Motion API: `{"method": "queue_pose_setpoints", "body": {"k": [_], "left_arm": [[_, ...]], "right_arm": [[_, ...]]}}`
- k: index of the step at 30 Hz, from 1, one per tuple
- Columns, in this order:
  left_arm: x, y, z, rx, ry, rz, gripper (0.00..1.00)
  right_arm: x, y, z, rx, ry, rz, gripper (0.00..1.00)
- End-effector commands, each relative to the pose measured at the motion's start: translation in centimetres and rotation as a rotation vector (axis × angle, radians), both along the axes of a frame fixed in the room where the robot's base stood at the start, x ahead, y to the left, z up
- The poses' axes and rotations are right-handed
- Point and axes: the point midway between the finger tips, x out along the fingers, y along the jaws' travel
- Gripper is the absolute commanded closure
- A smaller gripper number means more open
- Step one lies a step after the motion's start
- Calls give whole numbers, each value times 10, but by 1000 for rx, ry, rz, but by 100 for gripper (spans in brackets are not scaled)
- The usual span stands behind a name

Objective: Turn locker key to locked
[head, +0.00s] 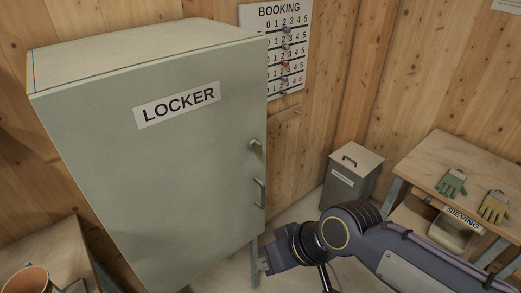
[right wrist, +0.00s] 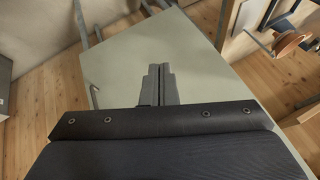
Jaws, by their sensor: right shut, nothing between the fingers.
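The grey-green locker (head: 150,130) stands with its door shut and a LOCKER label (head: 177,105) on it. The locker key (head: 256,147) is a small grey piece near the door's right edge, above the door handle (head: 259,193). The key is too small to tell its exact angle. My right gripper (head: 263,267) is low, by the locker's lower right corner and below the handle, apart from the key. In the right wrist view its fingers (right wrist: 159,72) are shut and empty in front of the pale door (right wrist: 200,65). My left gripper is not in view.
A grey bin (head: 351,180) stands right of the locker. A wooden table (head: 455,160) with gloves (head: 452,183) is at the right, a SIEVING box (head: 455,232) under it. A BOOKING board (head: 275,45) hangs on the wall. A brown pot (head: 27,280) stands at lower left.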

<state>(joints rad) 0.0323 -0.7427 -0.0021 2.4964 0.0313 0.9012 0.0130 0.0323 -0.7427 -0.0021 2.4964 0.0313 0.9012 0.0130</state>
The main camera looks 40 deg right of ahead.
Motion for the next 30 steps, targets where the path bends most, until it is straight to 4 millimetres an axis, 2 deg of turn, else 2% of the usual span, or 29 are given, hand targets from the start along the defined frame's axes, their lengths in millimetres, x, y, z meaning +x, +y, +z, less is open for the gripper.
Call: {"method": "queue_pose_setpoints", "body": {"k": [1, 5, 7, 10, 12, 15, 16, 18, 21, 25, 30], "left_arm": [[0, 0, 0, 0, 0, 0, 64], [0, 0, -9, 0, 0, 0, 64], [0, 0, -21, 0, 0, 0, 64], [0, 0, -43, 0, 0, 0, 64], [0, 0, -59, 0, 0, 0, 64], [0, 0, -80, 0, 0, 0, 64], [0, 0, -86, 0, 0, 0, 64], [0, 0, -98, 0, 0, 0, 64], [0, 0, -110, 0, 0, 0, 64], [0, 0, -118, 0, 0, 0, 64], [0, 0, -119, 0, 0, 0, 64]], "right_arm": [[0, 0, 0, -1, -1, -1, 95], [17, -17, -6, -35, -44, -62, 78], [40, -43, -10, -88, -115, -145, 69], [84, -98, -10, -197, -286, -290, 69], [114, -138, -3, -276, -438, -367, 69], [148, -179, 13, -361, -664, -397, 69], [156, -186, 17, -376, -726, -387, 69], [171, -196, 24, -397, -853, -341, 69], [183, -197, 27, -388, -981, -248, 69], [189, -191, 25, -354, -1062, -143, 69], [196, -185, 26, -332, -1090, -93, 69]]}}
